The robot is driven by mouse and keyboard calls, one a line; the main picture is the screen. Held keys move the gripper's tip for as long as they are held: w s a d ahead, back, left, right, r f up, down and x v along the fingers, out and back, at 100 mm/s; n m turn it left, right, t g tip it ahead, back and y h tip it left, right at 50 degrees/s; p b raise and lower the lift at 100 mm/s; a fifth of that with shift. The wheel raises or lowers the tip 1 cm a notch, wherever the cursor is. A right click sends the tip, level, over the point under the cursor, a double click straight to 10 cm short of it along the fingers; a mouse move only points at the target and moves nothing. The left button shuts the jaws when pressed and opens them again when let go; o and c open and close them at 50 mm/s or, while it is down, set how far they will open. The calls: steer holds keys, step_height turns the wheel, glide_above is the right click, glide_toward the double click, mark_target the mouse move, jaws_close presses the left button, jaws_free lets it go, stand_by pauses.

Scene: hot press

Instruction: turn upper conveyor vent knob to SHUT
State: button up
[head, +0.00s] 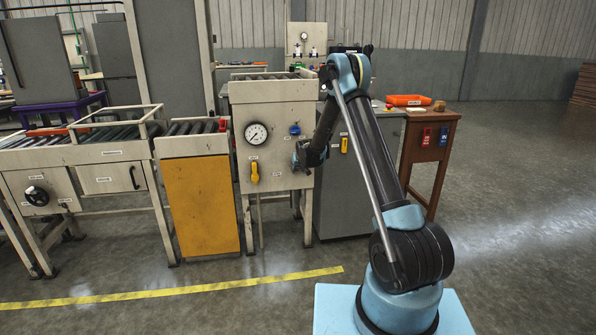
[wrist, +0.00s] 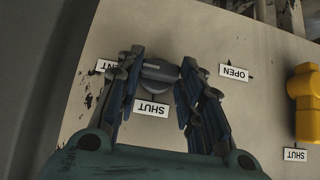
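A grey round knob (wrist: 158,72) sits on the beige panel between the two fingers of my gripper (wrist: 161,66), which appear to touch its two sides. The labels read upside down in the wrist view: a SHUT label (wrist: 152,108) lies just below the knob, an OPEN label (wrist: 234,72) to its right, and a label ending in NT (wrist: 107,67) is partly covered by the left finger. The knob's pointer direction cannot be told. In the head view my gripper (head: 298,156) reaches the right part of the panel (head: 275,106) and hides the knob.
A yellow handle (wrist: 305,92) sits at the right in the wrist view; it also shows in the head view (head: 254,172), below a gauge (head: 256,133). A blue knob (head: 295,130) is just above my gripper. A grey cabinet (head: 345,195) stands right of the panel.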

steer(key=shift+c, duration=1)
steer(key=shift+a, duration=0.2)
steer(key=shift+d, duration=0.1)
steer(key=n+h, duration=0.1)
steer(key=a+n+t+h, duration=0.1)
steer(key=h, duration=0.1)
steer(key=shift+s+f, duration=0.1)
steer(key=shift+s, duration=0.05)
steer(key=shift+s+a+f+n+t+h, duration=0.1)
steer(key=shift+a+f+n+t+h, duration=0.2)
steer(key=shift+n+t+h, duration=0.95)
steer(key=shift+s+a+f+n+t+h, duration=0.1)
steer(key=shift+f+n+t+h, duration=0.25)
steer(key=shift+n+t+h, duration=0.7)
steer(key=shift+a+f+n+t+h, duration=0.3)
steer(key=shift+n+t+h, duration=0.7)
steer(key=shift+h, duration=0.8)
steer(key=shift+d+n, duration=0.1)
steer(key=shift+n, duration=0.2)
